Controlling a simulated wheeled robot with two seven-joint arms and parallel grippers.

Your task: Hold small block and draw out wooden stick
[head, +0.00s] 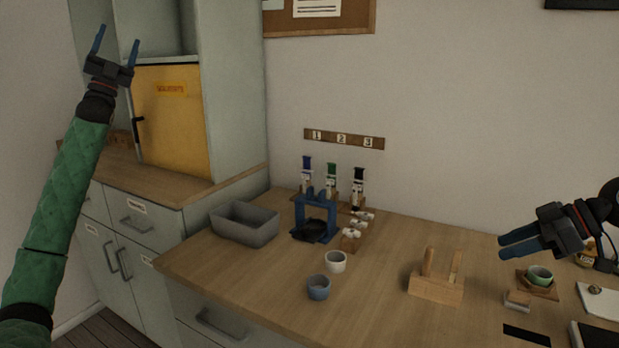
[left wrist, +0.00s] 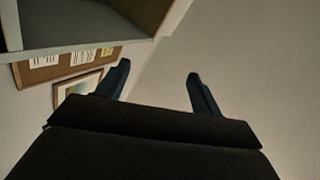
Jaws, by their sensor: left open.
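A light wooden holder (head: 436,288) stands on the wooden counter, with two upright wooden sticks in it, one on the left (head: 428,262) and one on the right (head: 455,267). A small block (head: 517,300), pale on top, lies on the counter to the right of the holder. My left gripper (head: 117,35) is raised at the upper left before the cabinet, far from both. It is open and empty; its spread fingers also show in the left wrist view (left wrist: 160,80). My right gripper (head: 499,248) hovers above the counter, near the small block and right of the sticks. Its finger gap is unclear.
A grey bin (head: 245,224), a blue stand (head: 316,219) with a dark tray, and two small cups, white (head: 335,262) and blue-grey (head: 318,287), stand to the left. A green cup (head: 540,276) sits on a wooden base at right. The counter's middle is clear.

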